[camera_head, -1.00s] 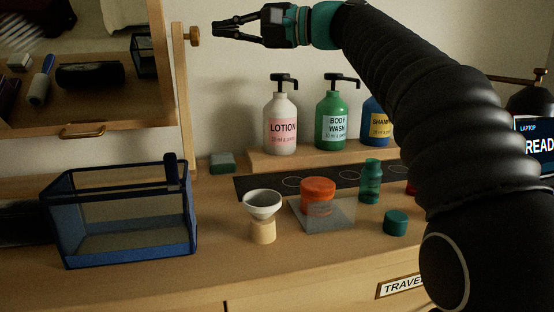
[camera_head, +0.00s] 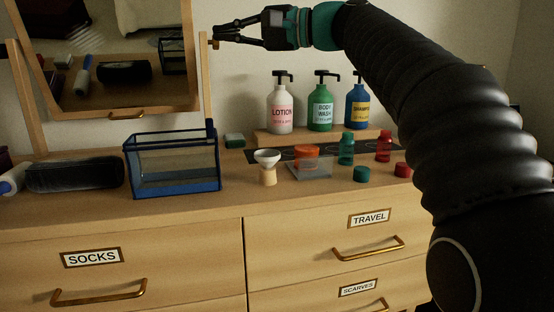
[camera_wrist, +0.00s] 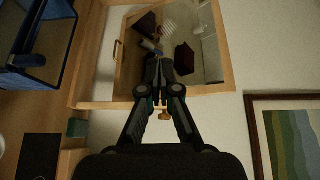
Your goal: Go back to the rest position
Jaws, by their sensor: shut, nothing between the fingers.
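My gripper (camera_head: 226,38) is at the top of the head view, raised above the dresser and pointing left toward the mirror's right post. Its fingers are together with nothing between them. In the wrist view my gripper (camera_wrist: 160,68) shows its closed fingers in front of the mirror. My arm crosses the right side of the head view and hides part of what stands behind it.
Lotion (camera_head: 282,112), body wash (camera_head: 320,110) and shampoo (camera_head: 357,112) stand on a riser. The mirror (camera_head: 110,85) is behind. Drawers are shut.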

